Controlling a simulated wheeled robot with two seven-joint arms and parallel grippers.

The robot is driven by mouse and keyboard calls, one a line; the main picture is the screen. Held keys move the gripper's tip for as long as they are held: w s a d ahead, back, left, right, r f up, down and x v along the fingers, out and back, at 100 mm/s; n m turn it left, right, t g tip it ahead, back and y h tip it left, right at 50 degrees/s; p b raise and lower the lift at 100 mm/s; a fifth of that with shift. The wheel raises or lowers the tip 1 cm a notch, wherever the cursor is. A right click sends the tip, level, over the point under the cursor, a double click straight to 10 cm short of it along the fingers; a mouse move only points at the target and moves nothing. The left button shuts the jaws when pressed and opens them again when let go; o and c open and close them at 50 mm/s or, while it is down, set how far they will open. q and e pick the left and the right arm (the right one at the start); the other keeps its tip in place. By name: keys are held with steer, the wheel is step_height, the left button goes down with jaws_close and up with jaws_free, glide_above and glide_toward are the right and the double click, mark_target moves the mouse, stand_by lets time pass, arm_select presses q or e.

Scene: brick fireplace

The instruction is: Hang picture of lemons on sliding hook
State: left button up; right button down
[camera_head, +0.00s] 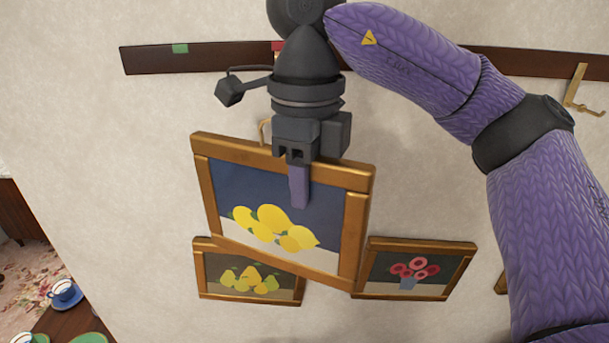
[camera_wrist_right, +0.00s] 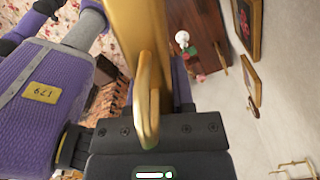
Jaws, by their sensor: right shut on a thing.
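The picture of lemons (camera_head: 232,190) has a gold frame and hangs tilted from my right gripper (camera_head: 299,187), which is shut on its top edge. A gold loop on the frame shows in the right wrist view (camera_wrist_right: 143,85); part of it shows left of the gripper in the head view. The dark wooden rail (camera_head: 150,60) runs across the wall above the picture. A gold hook (camera_head: 577,92) is on the rail at the far right, apart from the picture. My right arm hides the middle of the rail. My left gripper is not in view.
A pear picture (camera_head: 248,281) and a flower picture (camera_head: 412,268) hang below, partly behind the lemons. The rail has a green mark (camera_head: 180,48) and a red mark (camera_head: 278,46). A blue cup (camera_head: 65,292) stands at lower left. The wall left of the lemons is bare.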

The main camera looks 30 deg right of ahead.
steer(key=w+d+f+p, duration=0.1)
steer(key=w+d+f, duration=0.1)
steer(key=w+d, duration=0.4)
steer(key=shift+w+d+p, duration=0.3)
steer(key=shift+w, duration=2.05)
